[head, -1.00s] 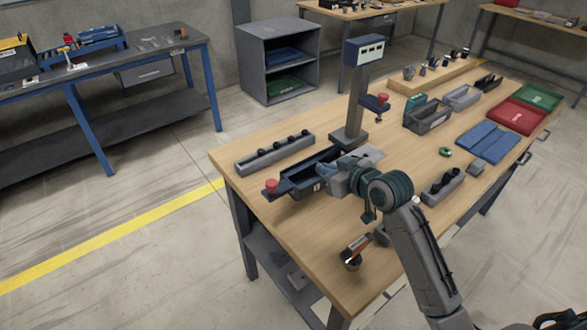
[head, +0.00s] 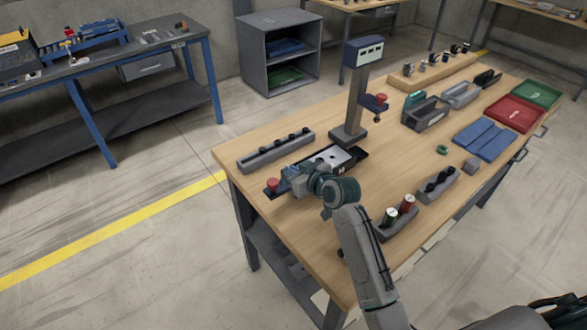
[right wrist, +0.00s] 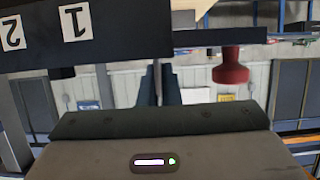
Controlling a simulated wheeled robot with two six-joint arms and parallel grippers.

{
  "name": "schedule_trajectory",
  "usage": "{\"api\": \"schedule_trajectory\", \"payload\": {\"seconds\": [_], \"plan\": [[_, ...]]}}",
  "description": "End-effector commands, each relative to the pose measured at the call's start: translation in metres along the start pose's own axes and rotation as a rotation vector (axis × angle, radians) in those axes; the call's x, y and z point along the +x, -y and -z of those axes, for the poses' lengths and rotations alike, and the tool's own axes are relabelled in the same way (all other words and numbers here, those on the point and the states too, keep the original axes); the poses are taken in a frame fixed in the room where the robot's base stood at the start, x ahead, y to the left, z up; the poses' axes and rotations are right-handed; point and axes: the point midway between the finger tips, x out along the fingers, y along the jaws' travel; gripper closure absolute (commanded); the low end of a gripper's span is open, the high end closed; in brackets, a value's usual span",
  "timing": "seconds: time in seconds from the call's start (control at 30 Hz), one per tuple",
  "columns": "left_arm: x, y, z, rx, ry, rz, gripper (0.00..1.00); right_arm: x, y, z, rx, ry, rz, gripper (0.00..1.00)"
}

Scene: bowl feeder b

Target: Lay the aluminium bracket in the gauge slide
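The gauge (head: 348,134) stands on the bench as a dark post with a display. At its foot is the dark gauge slide (head: 358,161), with a red knob (head: 272,185) at the left end. A flat silver piece with dark spots (head: 337,156) lies at the slide's right part. It may be the aluminium bracket, but I cannot tell for sure. My right gripper (head: 291,174) is low at the slide's left part, near the knob. In the right wrist view its fingers (right wrist: 160,85) are close together with a narrow gap, below a dark block labelled 1 and 2 (right wrist: 75,30). My left gripper is not in view.
A grey rack with black pegs (head: 275,152) lies behind the slide. Blue, red (head: 514,114) and green trays lie far right.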

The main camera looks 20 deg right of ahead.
Motion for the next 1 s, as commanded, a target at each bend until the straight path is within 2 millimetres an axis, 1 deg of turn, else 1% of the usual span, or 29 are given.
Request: {"api": "schedule_trajectory", "payload": {"seconds": [0.13, 0.27, 0.3, 0.37, 0.4, 0.63, 0.73, 0.87, 1.0], "plan": [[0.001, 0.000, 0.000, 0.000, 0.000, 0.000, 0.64, 0.000, 0.000, 0.001, 0.000, -0.002, 0.000, 1.00], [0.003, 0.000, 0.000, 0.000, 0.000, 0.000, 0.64, 0.002, 0.000, -0.003, 0.000, -0.001, 0.000, 1.00], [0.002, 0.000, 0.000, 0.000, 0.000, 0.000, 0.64, 0.001, 0.000, -0.003, 0.000, 0.000, 0.000, 0.89], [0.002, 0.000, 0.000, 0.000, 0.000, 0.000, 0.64, 0.001, 0.000, -0.003, 0.001, 0.000, 0.000, 0.77], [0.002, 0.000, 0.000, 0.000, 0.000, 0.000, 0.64, 0.001, 0.000, -0.003, 0.001, 0.000, 0.000, 0.75], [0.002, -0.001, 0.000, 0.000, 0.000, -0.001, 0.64, 0.001, 0.000, -0.002, 0.001, 0.000, 0.000, 0.75], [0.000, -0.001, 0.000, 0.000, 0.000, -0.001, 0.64, -0.001, 0.000, 0.002, 0.000, -0.001, 0.000, 0.75], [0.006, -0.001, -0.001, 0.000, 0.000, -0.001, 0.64, -0.015, -0.001, -0.001, -0.001, -0.001, -0.001, 0.75], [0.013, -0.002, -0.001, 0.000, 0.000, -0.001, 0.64, -0.043, -0.001, -0.002, -0.003, -0.001, -0.001, 0.75]]}}
